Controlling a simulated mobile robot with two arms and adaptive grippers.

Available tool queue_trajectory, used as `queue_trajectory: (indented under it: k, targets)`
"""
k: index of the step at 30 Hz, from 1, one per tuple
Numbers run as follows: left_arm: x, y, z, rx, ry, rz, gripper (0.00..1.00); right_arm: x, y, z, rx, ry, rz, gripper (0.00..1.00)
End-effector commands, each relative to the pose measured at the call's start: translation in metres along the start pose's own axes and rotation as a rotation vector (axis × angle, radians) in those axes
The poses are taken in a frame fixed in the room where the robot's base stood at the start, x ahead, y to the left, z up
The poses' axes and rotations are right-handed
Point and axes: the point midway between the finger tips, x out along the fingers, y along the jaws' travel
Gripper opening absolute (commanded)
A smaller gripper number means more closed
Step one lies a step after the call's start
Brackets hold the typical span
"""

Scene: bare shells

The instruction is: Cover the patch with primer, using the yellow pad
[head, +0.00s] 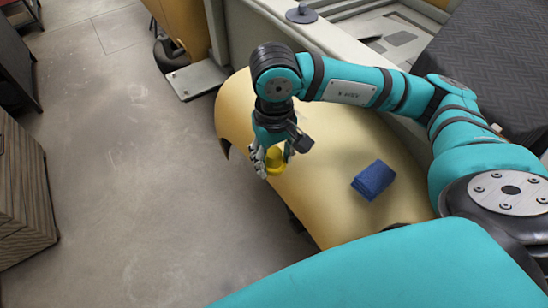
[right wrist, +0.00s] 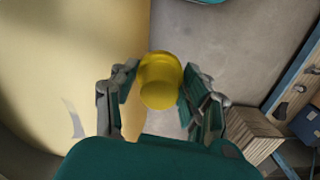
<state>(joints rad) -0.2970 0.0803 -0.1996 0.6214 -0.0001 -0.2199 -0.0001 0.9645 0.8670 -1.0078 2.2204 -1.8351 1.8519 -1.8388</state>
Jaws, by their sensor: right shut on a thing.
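My right gripper (head: 275,158) is shut on the yellow pad (head: 274,160), a round yellow piece. The pad also shows between the fingers in the right wrist view (right wrist: 160,80). The gripper points down over the left edge of the curved pale-yellow shell (head: 330,150). I cannot tell whether the pad touches the shell. A small pale grey mark (right wrist: 73,121) shows on the shell in the right wrist view; I cannot tell whether it is the patch. My left gripper is not in view.
A blue block (head: 373,180) lies on the shell, right of the gripper. A wooden cabinet (head: 22,195) stands at the left. A dark quilted surface (head: 475,70) lies at the upper right. The grey floor (head: 130,170) left of the shell is clear.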

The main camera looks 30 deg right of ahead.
Motion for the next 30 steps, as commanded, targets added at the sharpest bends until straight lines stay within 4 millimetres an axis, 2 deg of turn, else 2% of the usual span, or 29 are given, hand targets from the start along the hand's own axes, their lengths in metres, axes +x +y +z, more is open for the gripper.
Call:
queue_trajectory:
  k: [7, 14, 17, 24, 30]
  targets:
    - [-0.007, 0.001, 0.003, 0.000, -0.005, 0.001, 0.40, -0.005, 0.005, -0.015, 0.193, 0.002, -0.002, 0.16]
    - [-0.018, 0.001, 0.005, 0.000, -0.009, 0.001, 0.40, -0.013, 0.014, -0.038, 0.510, 0.005, -0.005, 0.16]
    - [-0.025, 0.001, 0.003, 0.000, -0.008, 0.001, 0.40, -0.018, 0.022, -0.053, 0.722, 0.006, -0.006, 0.16]
    - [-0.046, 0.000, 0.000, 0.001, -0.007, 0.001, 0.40, -0.032, 0.053, -0.100, 1.429, 0.007, -0.010, 0.16]
    - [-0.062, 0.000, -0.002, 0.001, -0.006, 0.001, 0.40, -0.039, 0.084, -0.130, 1.998, 0.006, -0.006, 0.16]
